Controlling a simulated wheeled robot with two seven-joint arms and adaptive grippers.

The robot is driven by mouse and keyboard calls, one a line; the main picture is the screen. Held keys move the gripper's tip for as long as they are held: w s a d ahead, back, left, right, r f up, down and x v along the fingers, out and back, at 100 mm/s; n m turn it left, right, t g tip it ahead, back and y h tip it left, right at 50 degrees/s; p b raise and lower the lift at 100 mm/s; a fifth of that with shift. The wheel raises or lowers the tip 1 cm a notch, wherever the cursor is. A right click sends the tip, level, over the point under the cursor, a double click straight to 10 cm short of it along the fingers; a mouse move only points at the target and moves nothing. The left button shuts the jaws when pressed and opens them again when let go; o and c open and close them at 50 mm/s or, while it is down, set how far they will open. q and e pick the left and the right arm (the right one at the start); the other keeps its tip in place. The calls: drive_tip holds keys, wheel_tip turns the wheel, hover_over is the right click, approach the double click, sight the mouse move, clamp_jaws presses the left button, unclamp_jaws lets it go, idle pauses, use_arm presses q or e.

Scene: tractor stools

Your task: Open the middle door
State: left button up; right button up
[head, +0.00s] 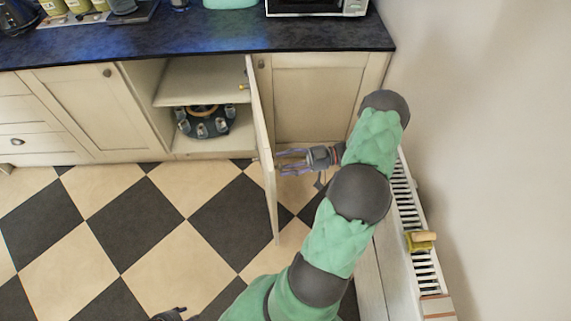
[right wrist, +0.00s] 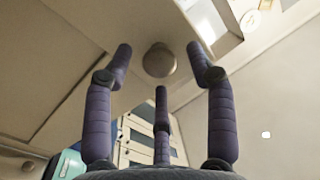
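The middle door (head: 262,140) is a cream cabinet door. It stands swung out, roughly square to the cabinet front, and the shelves behind it show. My right gripper (head: 284,161) is on the right side of this door, with its fingers pointing at the door's outer face. In the right wrist view, a round knob (right wrist: 159,60) lies between the spread fingers of my right gripper (right wrist: 160,62). Gaps show between the knob and the fingers, so the gripper is open. A dark tip at the bottom edge, likely my left gripper (head: 170,314), is mostly cut off.
The open cabinet (head: 200,82) holds a dark round rack (head: 203,122) on its lower shelf. Closed doors stand on the left (head: 92,98) and right (head: 318,100). A white radiator (head: 415,225) lines the right wall. The checkered floor (head: 150,220) left of the door is clear.

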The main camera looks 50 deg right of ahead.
drive_tip(key=v, duration=1.2)
idle(0.6)
